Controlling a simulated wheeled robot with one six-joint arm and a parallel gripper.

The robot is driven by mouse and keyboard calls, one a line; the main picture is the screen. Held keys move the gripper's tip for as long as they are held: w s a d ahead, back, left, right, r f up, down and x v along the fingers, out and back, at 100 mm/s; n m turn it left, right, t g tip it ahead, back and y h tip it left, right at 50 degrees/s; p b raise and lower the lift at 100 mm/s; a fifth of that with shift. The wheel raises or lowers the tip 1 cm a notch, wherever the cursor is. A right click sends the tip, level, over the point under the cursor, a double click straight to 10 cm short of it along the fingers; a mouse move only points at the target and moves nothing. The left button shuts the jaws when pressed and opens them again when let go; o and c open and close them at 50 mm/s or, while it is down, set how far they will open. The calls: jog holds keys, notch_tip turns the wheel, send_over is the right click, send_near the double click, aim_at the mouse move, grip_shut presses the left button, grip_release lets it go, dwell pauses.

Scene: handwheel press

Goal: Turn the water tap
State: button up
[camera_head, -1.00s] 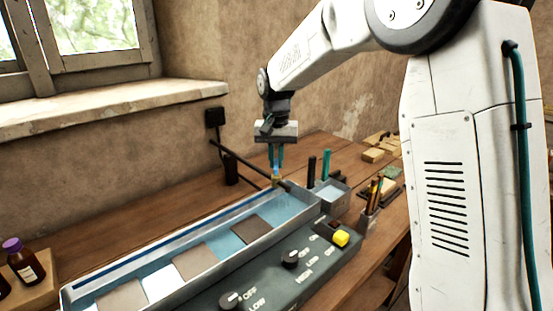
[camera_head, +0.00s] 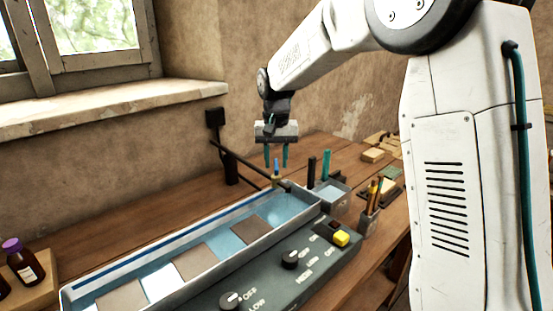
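The water tap (camera_head: 276,180) sits on a dark pipe at the far end of the long water tray (camera_head: 130,260). Its small blue handle (camera_head: 276,167) stands upright. My gripper (camera_head: 276,163) is above the tap with its two teal fingers pointing down and spread apart. The fingers are on either side of the handle's top in the picture, with a gap to each side. Nothing is held. I cannot tell clearly whether water runs from the tap.
The dark pipe (camera_head: 240,160) runs from the wall to the tap. A small grey container (camera_head: 333,196) with upright tools stands right of the tap. A control panel (camera_head: 270,282) with knobs and a yellow button (camera_head: 341,238) lies along the tray's front. Bottles (camera_head: 24,262) stand at left.

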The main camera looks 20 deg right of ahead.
aim_at(276, 164)
notch_tip(276, 164, up, 8)
jog(key=shift+f, duration=0.1)
dwell(0.4)
dwell(0.4)
jog(key=s+d+f+n, duration=0.1)
jog(key=s, duration=1.8)
jog(key=s+d+f+n+t, duration=0.1)
jog(key=s+d+f+n, duration=0.1)
jog(key=s, duration=1.7)
jog(key=shift+s+f, duration=0.15)
jog(key=shift+s, duration=0.15)
dwell(2.6)
